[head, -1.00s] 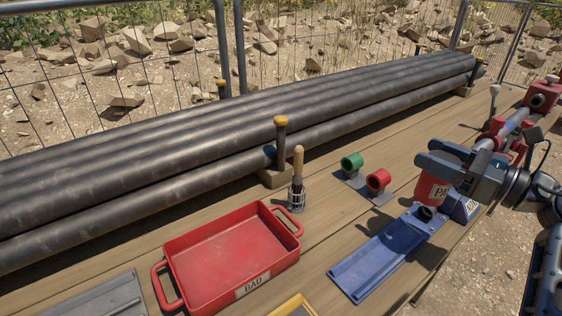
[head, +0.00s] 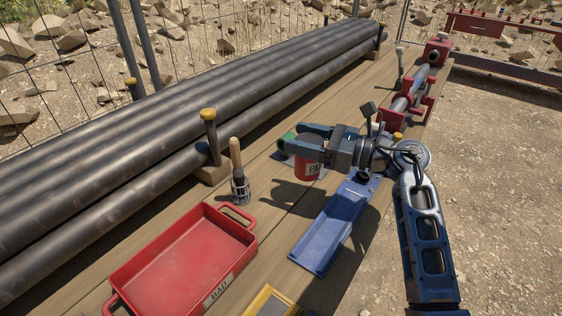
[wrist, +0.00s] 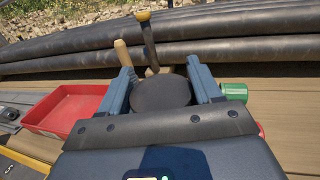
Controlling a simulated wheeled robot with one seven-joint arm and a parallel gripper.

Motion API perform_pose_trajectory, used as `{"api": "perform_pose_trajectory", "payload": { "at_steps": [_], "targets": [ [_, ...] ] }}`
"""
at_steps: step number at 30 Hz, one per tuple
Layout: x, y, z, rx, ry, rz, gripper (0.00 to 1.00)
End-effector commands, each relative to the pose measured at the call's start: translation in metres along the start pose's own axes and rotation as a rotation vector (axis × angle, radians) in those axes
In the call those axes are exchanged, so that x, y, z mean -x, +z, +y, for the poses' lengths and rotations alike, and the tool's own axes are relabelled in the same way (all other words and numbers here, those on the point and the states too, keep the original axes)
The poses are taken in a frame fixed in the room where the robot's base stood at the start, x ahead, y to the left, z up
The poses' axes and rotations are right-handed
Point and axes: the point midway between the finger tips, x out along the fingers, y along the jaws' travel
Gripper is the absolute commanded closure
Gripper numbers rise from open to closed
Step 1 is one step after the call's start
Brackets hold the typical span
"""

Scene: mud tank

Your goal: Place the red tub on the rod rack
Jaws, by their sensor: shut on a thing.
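The red tub (head: 308,170) with a pale label hangs upright in my gripper (head: 292,139), which is shut on it. In the wrist view its dark round top (wrist: 163,93) shows between the two blue fingers (wrist: 160,68). The tub is above the wooden deck, and a shadow lies on the planks to its left. The rod rack is the stack of long dark rods (head: 200,100) with yellow-capped posts (head: 209,118), along the far side of the wooden deck (head: 275,200). The tub is apart from the rods.
A wooden-handled brush (head: 236,160) in a wire holder stands left of the tub. A green cup (head: 287,140) is close behind it. A red tray (head: 180,260) and blue tray (head: 330,232) lie in front. A red clamp tool (head: 418,85) is at right.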

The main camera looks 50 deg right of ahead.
Motion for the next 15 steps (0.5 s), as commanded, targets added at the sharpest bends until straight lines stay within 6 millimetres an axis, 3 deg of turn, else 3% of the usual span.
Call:
{"api": "perform_pose_trajectory", "payload": {
  "at_steps": [6,11,15],
  "targets": [
    [-0.03,-0.019,0.016,0.0,0.001,-0.001,1.0],
    [-0.036,-0.026,0.019,0.0,-0.001,0.0,1.0],
    [-0.036,-0.045,0.019,-0.003,-0.002,0.0,1.0]
  ]
}}
